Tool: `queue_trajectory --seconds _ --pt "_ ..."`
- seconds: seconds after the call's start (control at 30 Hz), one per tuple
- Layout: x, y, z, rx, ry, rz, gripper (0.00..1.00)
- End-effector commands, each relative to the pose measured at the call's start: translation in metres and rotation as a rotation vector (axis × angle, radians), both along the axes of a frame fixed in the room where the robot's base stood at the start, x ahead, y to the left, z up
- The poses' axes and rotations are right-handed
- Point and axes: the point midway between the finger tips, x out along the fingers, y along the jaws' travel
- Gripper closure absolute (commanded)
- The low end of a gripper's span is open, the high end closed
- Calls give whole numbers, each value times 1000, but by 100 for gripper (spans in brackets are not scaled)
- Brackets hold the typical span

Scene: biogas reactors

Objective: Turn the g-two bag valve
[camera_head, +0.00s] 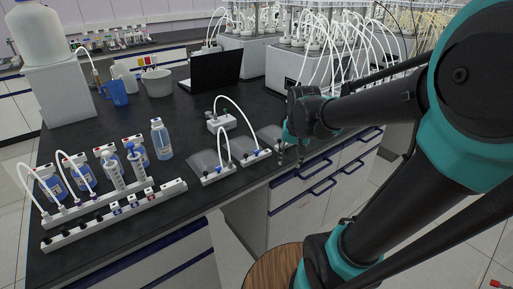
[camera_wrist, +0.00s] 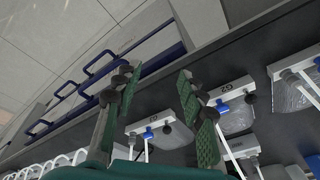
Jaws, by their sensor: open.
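The G2 bag (camera_wrist: 238,119) is a clear pouch with a white top bar marked G2, lying on the dark counter to the right of my gripper (camera_wrist: 160,74) in the wrist view. Its small blue valve (camera_wrist: 221,106) sits on the bar with a white tube. My right finger is close to this bar, with a visible gap between finger and valve. In the head view the bag (camera_head: 243,146) appears to be the middle of three, left of my gripper (camera_head: 290,153). My gripper is open and empty, above the counter's front edge.
A neighbouring bag (camera_wrist: 173,134) with a blue valve and another bag (camera_wrist: 292,97) flank it. A white tubed device (camera_head: 220,122) stands behind. Bottle racks (camera_head: 115,213) are at left, a laptop (camera_head: 212,70) at the back. Drawers with blue handles (camera_head: 322,187) are below the edge.

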Motion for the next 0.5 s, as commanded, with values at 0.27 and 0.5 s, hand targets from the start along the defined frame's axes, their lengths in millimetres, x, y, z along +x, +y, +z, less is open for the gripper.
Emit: queue_trajectory --seconds 0.27,0.5 --pt "77 80 122 24 172 -249 60" --pt "91 109 165 12 229 -356 60"
